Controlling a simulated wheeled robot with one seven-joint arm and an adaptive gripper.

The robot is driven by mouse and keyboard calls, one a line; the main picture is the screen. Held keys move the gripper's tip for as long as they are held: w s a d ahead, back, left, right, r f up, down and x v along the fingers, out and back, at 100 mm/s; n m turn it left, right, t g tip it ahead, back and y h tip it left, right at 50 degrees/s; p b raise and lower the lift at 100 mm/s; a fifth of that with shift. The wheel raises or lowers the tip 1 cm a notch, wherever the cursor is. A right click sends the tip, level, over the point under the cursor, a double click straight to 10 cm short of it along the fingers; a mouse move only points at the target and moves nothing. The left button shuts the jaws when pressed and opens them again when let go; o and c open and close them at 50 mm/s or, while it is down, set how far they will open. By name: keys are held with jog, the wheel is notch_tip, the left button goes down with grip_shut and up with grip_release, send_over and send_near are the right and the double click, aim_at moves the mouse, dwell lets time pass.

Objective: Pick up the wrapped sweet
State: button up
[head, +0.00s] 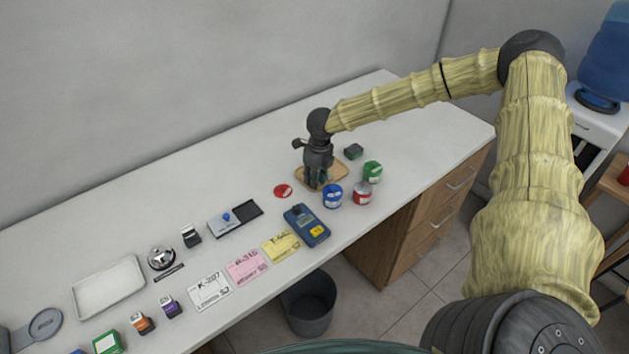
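My gripper (317,182) points down over a small light-brown tray (340,172) at the far right part of the counter. Its fingers reach to about the tray's surface. Dark teal shows at the fingertips, but it is too small to tell whether they are apart or closed on something. I cannot make out a wrapped sweet for certain; the gripper covers part of the tray. A flat red round item (283,190) with white marks lies on the counter just left of the tray, apart from the gripper.
A blue device (307,226) lies nearer the front edge. The counter (250,150) behind is clear.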

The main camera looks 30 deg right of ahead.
jog(key=shift+c, duration=1.4)
notch_tip(320, 180, up, 10)
jog(key=b, duration=0.3)
